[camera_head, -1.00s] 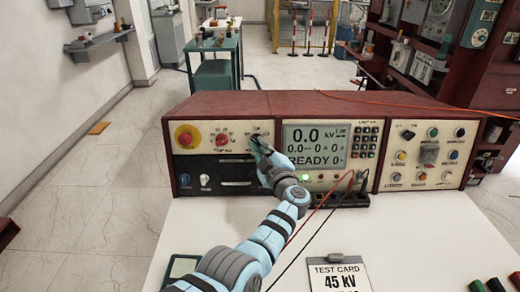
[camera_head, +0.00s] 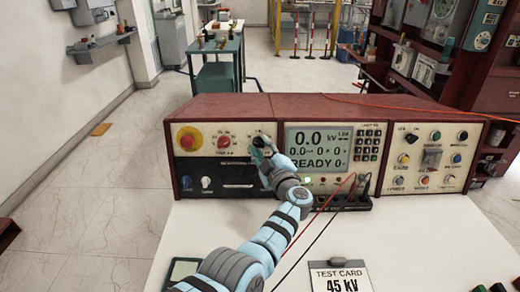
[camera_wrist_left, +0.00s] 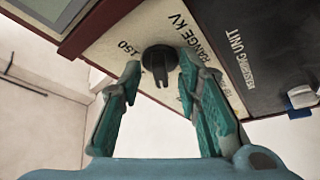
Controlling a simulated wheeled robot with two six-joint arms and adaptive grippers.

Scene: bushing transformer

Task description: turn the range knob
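The range knob (camera_wrist_left: 160,60) is black and round with a raised grip bar. It sits on the cream panel beside the printed words "RANGE KV" and "150" in the left wrist view. My left gripper (camera_wrist_left: 159,66) has its two teal fingers apart, one on each side of the knob, with a small gap seeming to show on both sides. In the head view my left gripper (camera_head: 260,149) is at the panel just left of the display and partly covers the knob (camera_head: 262,140). My right gripper is in neither view.
The red emergency button (camera_head: 188,138) and a red rotary knob (camera_head: 224,141) are left of the gripper. The display (camera_head: 317,147) reads 0.0 kV and READY. Red and black cables (camera_head: 319,218) run across the white tabletop (camera_head: 420,250). A test card (camera_head: 341,276) lies in front.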

